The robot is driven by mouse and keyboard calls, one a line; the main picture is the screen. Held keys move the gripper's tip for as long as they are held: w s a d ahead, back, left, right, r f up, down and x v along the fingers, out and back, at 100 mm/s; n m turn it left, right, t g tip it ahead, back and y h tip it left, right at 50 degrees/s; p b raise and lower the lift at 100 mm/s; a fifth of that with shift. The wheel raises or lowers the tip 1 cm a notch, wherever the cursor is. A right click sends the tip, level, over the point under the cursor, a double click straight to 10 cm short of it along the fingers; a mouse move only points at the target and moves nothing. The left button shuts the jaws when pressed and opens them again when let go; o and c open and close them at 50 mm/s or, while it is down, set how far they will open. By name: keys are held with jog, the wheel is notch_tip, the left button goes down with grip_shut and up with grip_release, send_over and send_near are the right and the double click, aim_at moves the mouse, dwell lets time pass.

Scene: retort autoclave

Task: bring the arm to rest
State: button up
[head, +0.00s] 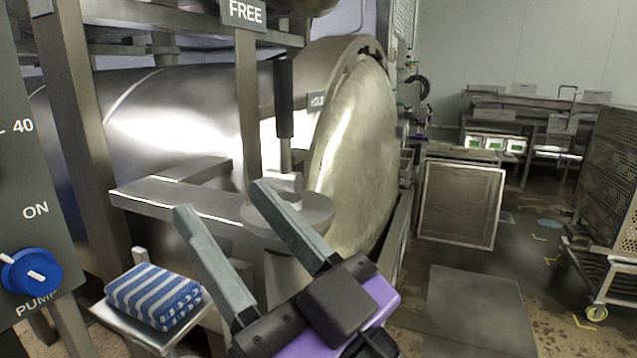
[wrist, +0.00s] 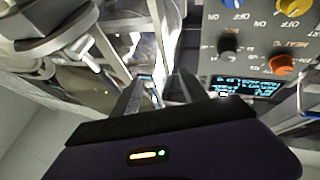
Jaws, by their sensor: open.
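My gripper (head: 222,196) is open and empty in the lower middle of the head view. Its two grey fingers stand apart and point up and left, in front of the retort's steel frame. In the wrist view my gripper (wrist: 158,82) shows its fingers apart, with nothing between them. The retort vessel (head: 190,115) lies behind it, and the round steel door (head: 358,150) stands to the right of the fingers. Whether the fingers touch the frame arm (head: 180,195) behind them cannot be told.
A control panel (head: 28,150) with a blue PUMP knob (head: 32,271) stands at the left. The panel (wrist: 252,48) also shows in the wrist view. A striped towel (head: 153,295) lies on a small shelf below. A rack cart (head: 612,190) stands right; open floor lies between.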

jog(key=s+d+f+m+t+h, duration=0.3)
jog(key=d+f+m+t+h, duration=0.3)
jog(key=d+f+m+h, duration=1)
jog(key=s+d+f+n+g, duration=0.3)
jog(key=s+d+f, duration=0.2)
jog(key=s+f, duration=0.6)
jog(key=s+d+f+n+g+h, duration=0.1)
jog(key=s+d+f+n+g, duration=0.2)
jog(key=s+f, duration=0.8)
jog(key=shift+s+d+f+n+g, duration=0.35)
jog(key=shift+d+f+g, duration=0.25)
jog(key=shift+d, duration=0.65)
jog(key=shift+c, duration=0.4)
